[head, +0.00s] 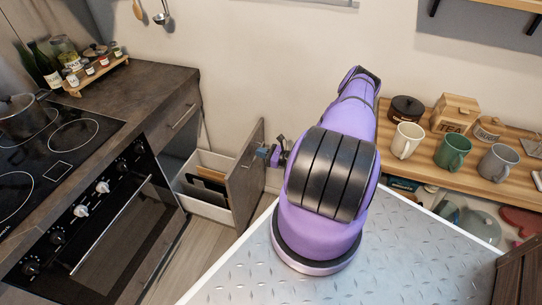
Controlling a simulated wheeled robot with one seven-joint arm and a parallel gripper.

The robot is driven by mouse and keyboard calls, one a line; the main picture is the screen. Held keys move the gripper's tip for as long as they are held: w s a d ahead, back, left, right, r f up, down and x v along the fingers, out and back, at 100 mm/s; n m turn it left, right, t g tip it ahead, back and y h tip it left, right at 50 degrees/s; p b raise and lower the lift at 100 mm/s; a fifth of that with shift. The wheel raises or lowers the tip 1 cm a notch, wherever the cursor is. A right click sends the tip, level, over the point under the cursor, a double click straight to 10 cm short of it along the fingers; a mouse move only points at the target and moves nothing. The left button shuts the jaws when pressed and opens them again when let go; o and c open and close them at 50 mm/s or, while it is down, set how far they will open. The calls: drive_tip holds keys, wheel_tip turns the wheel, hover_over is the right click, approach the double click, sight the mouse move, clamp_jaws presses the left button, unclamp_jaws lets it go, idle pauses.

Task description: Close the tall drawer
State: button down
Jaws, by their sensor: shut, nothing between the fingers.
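The tall drawer (247,174) is pulled out from the counter at the left, right of the oven. Its dark front panel faces my arm, and its white inner box (205,208) holds some flat brown and dark items. My gripper (265,153) is at the upper part of the drawer's front panel, on its outer face. It looks shut and empty; whether it touches the panel I cannot tell. My purple arm reaches across the middle of the view and hides part of the space behind it.
An oven (115,235) and cooktop (55,145) are at the left. A closed drawer (175,118) sits in the counter above the tall drawer. A wooden shelf (430,165) with several mugs and jars stands at the right. Some floor (185,262) shows clear below the drawer.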

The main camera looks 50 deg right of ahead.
sight(246, 148)
drive_tip(key=shift+x, duration=2.35)
drive_tip(key=shift+w, duration=0.1)
